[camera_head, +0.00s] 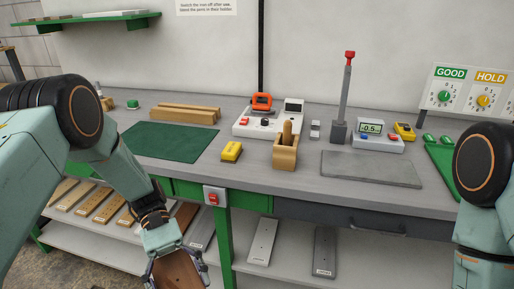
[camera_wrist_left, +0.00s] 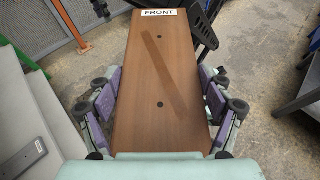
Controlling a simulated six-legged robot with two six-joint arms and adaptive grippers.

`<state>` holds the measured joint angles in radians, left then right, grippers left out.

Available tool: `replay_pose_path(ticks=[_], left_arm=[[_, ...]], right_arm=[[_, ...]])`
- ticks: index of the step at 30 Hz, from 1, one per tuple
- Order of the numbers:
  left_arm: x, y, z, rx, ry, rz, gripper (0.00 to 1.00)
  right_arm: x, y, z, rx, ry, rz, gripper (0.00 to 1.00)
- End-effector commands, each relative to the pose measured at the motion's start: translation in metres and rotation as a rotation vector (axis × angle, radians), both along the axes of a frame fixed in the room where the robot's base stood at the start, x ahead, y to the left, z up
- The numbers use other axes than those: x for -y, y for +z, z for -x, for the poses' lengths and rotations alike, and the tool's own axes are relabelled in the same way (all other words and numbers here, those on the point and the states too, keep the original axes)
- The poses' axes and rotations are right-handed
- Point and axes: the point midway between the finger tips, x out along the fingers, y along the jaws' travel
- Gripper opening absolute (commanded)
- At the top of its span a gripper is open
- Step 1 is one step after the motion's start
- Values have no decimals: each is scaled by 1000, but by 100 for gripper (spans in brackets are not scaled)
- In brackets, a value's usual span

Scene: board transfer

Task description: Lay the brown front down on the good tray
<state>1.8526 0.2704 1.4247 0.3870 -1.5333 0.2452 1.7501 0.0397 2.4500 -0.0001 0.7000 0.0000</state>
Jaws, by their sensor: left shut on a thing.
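The brown front (camera_wrist_left: 150,75) is a long board with a white FRONT label at its far end, two small holes and a darker diagonal band. My left gripper (camera_wrist_left: 160,102) is shut on it, with purple pads against both long edges. In the head view the brown front (camera_head: 180,272) shows at the bottom edge, below the bench top and in front of the lower shelf; its lower part is cut off. A green tray (camera_head: 437,153) lies at the right of the bench, below the GOOD sign (camera_head: 450,72), partly hidden by my right arm. My right gripper is out of view.
Several boards lie on the lower shelf (camera_head: 225,262). A red switch box (camera_head: 214,197) is on the bench front.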

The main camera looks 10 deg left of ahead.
Motion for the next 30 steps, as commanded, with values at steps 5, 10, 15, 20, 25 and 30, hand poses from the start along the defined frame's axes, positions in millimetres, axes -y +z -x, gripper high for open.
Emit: replay_pose_path(ticks=[5, 10, 15, 20, 25, 30], left_arm=[[26, 19, -35, -4, 521, 8, 38], [28, 35, -66, -8, 947, 11, 38], [23, 44, -74, -12, 1267, 10, 38], [21, 48, -69, -7, 1409, 6, 38], [21, 51, -67, -2, 1466, 1, 38], [21, 52, -67, 0, 1474, -2, 38]], right_arm=[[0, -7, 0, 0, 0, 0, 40], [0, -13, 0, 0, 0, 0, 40], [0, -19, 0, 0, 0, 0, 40], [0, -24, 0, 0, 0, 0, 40], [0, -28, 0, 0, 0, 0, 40], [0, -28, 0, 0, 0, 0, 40]])
